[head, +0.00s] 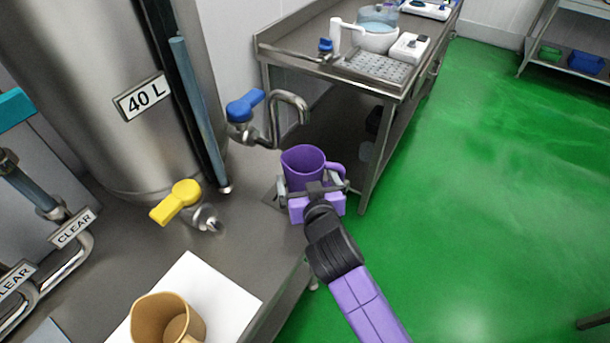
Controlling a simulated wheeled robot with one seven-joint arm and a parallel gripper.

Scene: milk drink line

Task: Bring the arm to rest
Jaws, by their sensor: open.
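My gripper (315,190) is at the right edge of the steel counter, at the end of my purple arm. Its jaws are open, with one finger to each side of a purple jug (303,165). The jug is upright, with its handle to the right and its spout to the left. My gripper hides the jug's lower part, so I cannot tell whether the fingers touch it. The jug is just below and to the right of a curved spout with a blue-handled valve (245,105).
A steel tank marked 40 L (95,70) stands at left, with a yellow-handled tap (176,201). A tan jug (168,318) stands on a white sheet (215,291) in front. A steel sink table (345,70) is behind.

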